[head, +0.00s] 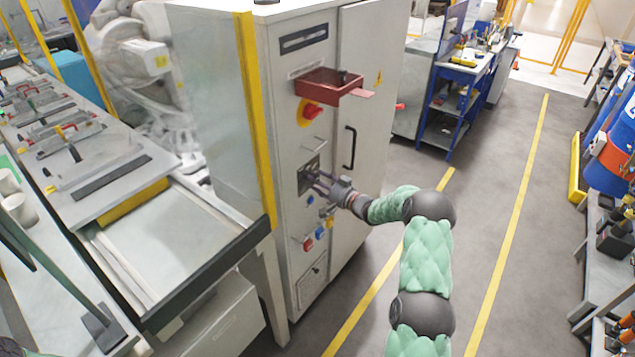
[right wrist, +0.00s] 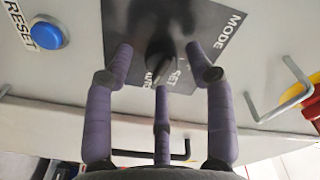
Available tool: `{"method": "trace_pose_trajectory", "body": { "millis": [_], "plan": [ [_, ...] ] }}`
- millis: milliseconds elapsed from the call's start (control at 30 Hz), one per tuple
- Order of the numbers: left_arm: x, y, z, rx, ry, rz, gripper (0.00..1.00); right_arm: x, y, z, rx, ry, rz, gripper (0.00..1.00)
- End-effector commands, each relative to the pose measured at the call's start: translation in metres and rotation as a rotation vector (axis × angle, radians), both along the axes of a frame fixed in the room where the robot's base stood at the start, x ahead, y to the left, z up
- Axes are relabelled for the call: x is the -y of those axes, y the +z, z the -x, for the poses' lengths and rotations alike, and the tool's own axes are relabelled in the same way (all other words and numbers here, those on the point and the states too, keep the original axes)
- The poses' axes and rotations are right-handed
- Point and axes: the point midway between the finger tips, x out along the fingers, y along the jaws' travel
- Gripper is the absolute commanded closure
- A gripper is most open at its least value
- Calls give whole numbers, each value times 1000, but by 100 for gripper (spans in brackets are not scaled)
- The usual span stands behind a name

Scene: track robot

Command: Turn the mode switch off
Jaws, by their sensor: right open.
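The mode switch is a dark knob (right wrist: 160,68) on a dark grey plate (right wrist: 228,24) marked MODE and SET, with another label partly covered. The plate is on the front of the pale control cabinet (head: 285,70), where it shows in the head view (head: 303,180). My right gripper (head: 316,178) reaches the plate from the right. In the right wrist view its purple fingers (right wrist: 160,56) are spread open, with one on either side of the knob and a third below it. I cannot tell whether any finger touches the knob. My left gripper is not in view.
A blue RESET button (right wrist: 48,35) and a metal handle (right wrist: 283,103) flank the plate. A red tray (head: 328,86) juts out above, over a red-and-yellow rotary switch (head: 311,112). A black door handle (head: 350,147) is nearby. The floor (head: 480,190) on the right is clear.

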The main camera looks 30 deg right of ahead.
Motion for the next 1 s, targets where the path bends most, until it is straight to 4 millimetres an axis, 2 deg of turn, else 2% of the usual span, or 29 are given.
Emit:
{"method": "trace_pose_trajectory", "body": {
  "millis": [367, 500, 567, 1000],
  "plan": [
    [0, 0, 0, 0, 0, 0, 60, -1, 1, -5, 0, -1, 0, 45],
    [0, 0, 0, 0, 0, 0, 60, -1, 1, -5, 0, -1, 0, 84],
    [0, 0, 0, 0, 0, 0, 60, -1, 1, -5, 0, -1, 0, 100],
    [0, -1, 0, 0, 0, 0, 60, -2, 0, -5, 1, -1, 4, 100]
  ]
}}
